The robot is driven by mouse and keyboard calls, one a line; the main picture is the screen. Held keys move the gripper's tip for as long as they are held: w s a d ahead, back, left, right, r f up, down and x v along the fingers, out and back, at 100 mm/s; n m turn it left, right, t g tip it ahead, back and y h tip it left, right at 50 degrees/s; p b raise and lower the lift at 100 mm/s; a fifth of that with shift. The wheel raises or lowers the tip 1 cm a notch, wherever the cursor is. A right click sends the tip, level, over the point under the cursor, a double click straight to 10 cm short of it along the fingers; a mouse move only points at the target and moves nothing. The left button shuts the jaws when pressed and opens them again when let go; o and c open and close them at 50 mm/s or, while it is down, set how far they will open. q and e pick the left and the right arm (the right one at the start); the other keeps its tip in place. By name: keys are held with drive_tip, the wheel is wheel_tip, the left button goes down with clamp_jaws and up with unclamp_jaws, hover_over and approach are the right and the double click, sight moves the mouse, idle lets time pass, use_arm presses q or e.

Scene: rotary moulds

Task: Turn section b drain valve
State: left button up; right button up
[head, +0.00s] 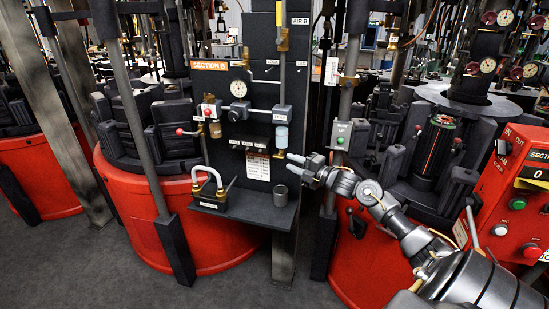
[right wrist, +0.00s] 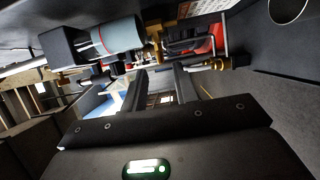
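The dark board with the orange SECTION B label (head: 210,65) stands left of centre in the head view. A pale blue bowl (head: 281,137) hangs at its right edge, with a small brass fitting (head: 280,154) beneath it that looks like the drain valve. My right gripper (head: 290,163) is just below and right of that fitting, pointing left, empty. In the right wrist view its two fingers (right wrist: 160,88) are apart. The bowl (right wrist: 118,37) and brass fitting (right wrist: 155,40) lie beyond the fingertips; I see no contact. My left gripper is not in view.
A shelf (head: 250,208) with a metal cup (head: 280,195) juts out below the board. A gauge (head: 238,88) and a red-knobbed lever (head: 181,131) sit on the left. A post with a green-button box (head: 341,135) stands close right; a red control box (head: 510,195) is farther right.

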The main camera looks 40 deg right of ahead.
sight(274, 155)
drive_tip(key=b+x, duration=0.2)
drive_tip(key=x, duration=0.5)
drive_tip(key=shift+w+a+f, duration=0.1)
drive_tip(key=shift+w, duration=0.3)
drive_tip(key=shift+w+b, duration=0.35)
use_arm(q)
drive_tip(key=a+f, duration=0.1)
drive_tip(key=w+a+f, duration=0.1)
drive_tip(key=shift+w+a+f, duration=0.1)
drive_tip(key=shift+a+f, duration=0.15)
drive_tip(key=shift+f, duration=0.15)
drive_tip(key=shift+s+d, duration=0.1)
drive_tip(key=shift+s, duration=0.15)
use_arm(e)
clamp_jaws()
